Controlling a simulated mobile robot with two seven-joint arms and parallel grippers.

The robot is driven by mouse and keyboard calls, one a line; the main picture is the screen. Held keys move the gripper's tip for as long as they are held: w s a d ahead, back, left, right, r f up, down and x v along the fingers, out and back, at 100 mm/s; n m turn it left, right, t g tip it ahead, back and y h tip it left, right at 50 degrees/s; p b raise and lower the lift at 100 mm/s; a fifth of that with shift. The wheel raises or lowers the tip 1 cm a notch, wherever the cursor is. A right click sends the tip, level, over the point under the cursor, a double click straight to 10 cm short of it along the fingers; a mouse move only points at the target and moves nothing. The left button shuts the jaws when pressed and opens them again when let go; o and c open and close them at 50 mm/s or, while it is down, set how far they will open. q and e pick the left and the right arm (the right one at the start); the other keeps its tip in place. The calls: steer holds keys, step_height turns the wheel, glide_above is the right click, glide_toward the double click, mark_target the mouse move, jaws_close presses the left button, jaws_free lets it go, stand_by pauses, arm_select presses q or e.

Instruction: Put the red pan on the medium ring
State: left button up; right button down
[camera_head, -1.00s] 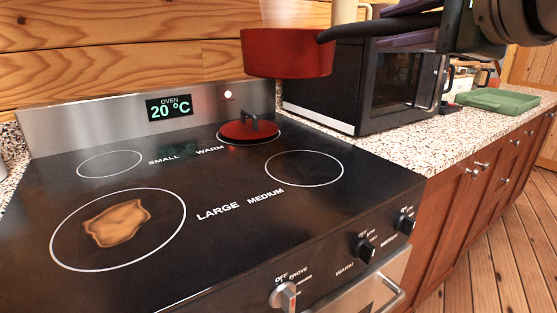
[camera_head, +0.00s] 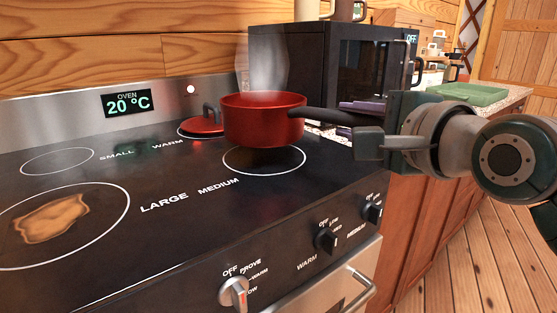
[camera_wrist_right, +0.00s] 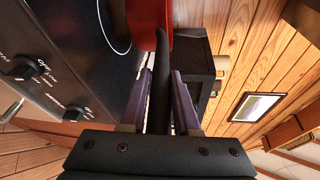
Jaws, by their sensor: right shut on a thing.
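The red pan (camera_head: 262,124) is upright, with its black handle (camera_head: 322,116) pointing right and pale steam above it. It appears a little above the medium ring (camera_head: 268,174), whose front edge shows below it; a gap is hard to judge. My right gripper (camera_head: 352,117) is shut on the handle, coming from the right. In the right wrist view the handle (camera_wrist_right: 160,65) lies between the purple finger pads, with part of the red pan beyond it. My left gripper is not in view.
A red lid (camera_head: 200,126) lies on the warm ring, behind and left of the pan. A brown stain (camera_head: 50,218) marks the large ring; the small ring (camera_head: 57,161) is empty. A dark microwave (camera_head: 345,65) stands behind. A green tray (camera_head: 466,93) lies on the right counter.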

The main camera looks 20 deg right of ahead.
steer(key=shift+f+b, duration=0.7)
steer(key=shift+f, duration=1.5)
steer(key=c, duration=1.1)
jaws_free()
steer(key=shift+f, duration=0.3)
steer(key=o, duration=0.5)
steer(key=shift+c, duration=0.2)
steer(key=shift+r, duration=0.1)
